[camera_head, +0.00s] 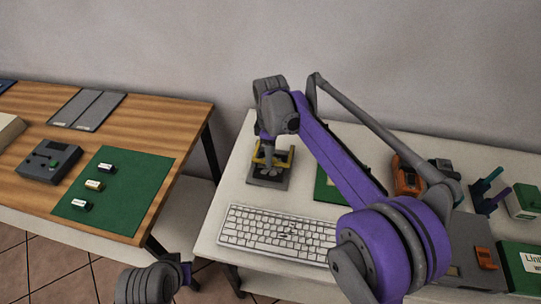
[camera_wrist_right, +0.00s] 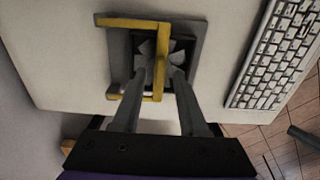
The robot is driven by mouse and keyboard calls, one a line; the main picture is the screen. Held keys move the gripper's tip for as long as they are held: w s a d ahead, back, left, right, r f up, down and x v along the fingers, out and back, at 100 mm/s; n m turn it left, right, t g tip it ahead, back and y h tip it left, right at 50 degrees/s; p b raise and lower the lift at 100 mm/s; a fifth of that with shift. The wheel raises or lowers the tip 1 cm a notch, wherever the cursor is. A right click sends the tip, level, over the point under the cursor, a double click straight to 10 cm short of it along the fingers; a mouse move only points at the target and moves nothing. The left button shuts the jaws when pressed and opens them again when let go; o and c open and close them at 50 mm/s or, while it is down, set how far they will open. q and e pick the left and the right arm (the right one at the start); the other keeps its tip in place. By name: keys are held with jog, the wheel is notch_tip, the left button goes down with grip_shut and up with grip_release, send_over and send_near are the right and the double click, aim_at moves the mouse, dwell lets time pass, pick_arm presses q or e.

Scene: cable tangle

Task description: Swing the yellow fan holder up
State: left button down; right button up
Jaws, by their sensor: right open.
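The yellow fan holder (camera_head: 257,154) is a frame on a grey base (camera_head: 281,182) with a fan, near the table's left end. In the right wrist view the holder's yellow crossbar (camera_wrist_right: 160,50) runs between the two fingers of my open right gripper (camera_wrist_right: 160,72). Whether either finger touches the bar cannot be told. The fan (camera_wrist_right: 176,47) shows partly behind the fingers. In the head view my right gripper (camera_head: 268,158) points down over the holder and hides part of it. My left wrist shows at the bottom edge; its fingers cannot be made out.
A white keyboard (camera_head: 280,232) lies just in front of the fan base. A green board (camera_head: 327,188) and an orange device (camera_head: 407,176) lie to the right. A wooden table (camera_head: 150,115) with a green mat (camera_head: 125,205) stands at left, across a gap.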

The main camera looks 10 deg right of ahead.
jog(key=shift+f, duration=0.5)
grip_shut()
dwell(1.2)
